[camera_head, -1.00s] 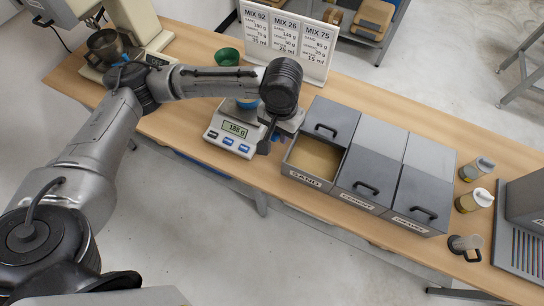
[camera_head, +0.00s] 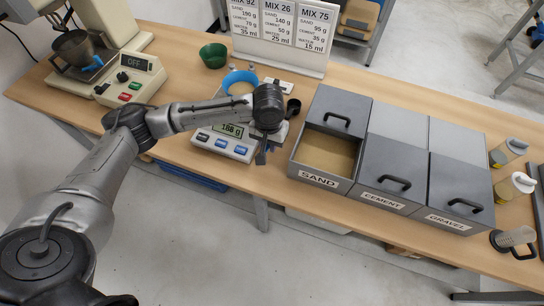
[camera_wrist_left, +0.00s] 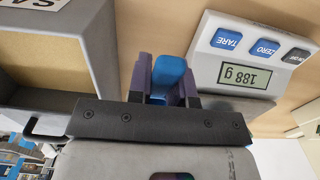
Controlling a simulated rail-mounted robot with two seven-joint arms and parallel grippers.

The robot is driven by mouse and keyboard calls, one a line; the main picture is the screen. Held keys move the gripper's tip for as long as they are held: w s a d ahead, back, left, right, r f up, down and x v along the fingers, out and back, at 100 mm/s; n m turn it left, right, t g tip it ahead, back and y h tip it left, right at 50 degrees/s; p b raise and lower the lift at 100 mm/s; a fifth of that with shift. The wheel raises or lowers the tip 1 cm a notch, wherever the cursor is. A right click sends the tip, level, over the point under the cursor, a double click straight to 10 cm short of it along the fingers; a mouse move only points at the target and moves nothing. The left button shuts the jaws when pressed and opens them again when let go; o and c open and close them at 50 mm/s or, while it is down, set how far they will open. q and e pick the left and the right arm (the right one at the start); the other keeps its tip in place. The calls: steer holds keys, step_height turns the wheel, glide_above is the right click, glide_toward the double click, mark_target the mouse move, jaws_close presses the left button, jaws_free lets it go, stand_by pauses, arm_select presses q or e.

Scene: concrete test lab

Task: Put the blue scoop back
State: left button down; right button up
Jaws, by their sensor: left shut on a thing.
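My left gripper (camera_head: 264,154) is just right of the scale's front, between the scale and the sand bin. In the left wrist view its fingers are shut on the blue handle of the scoop (camera_wrist_left: 168,78). The rest of the scoop is hidden behind the gripper. The scale (camera_head: 222,149) reads 188 g and also shows in the wrist view (camera_wrist_left: 240,56). A blue round container (camera_head: 232,79) stands behind the scale, partly covered by my arm. The sand bin (camera_head: 319,180) is open with sand inside. My right gripper is not in view.
The cement bin (camera_head: 384,198) and gravel bin (camera_head: 452,219) are closed. A small dark round object (camera_head: 293,106) lies behind the gripper. A green bowl (camera_head: 213,56), mixer (camera_head: 130,83) and mix sign (camera_head: 283,42) stand farther back. Bottles stand at the right.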

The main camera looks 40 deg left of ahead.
mark_target(270, 165)
arm_select(q)
step_height(270, 165, down, 10)
steer(key=shift+r+b, duration=0.25)
steer(key=shift+b, duration=0.7)
steer(key=c, duration=1)
jaws_free()
steer(key=shift+c, duration=0.2)
step_height(270, 165, up, 11)
steer(key=p, duration=0.2)
steer(key=shift+r+p, duration=0.15)
steer(key=shift+p, duration=0.15)
steer(key=shift+r, duration=0.45)
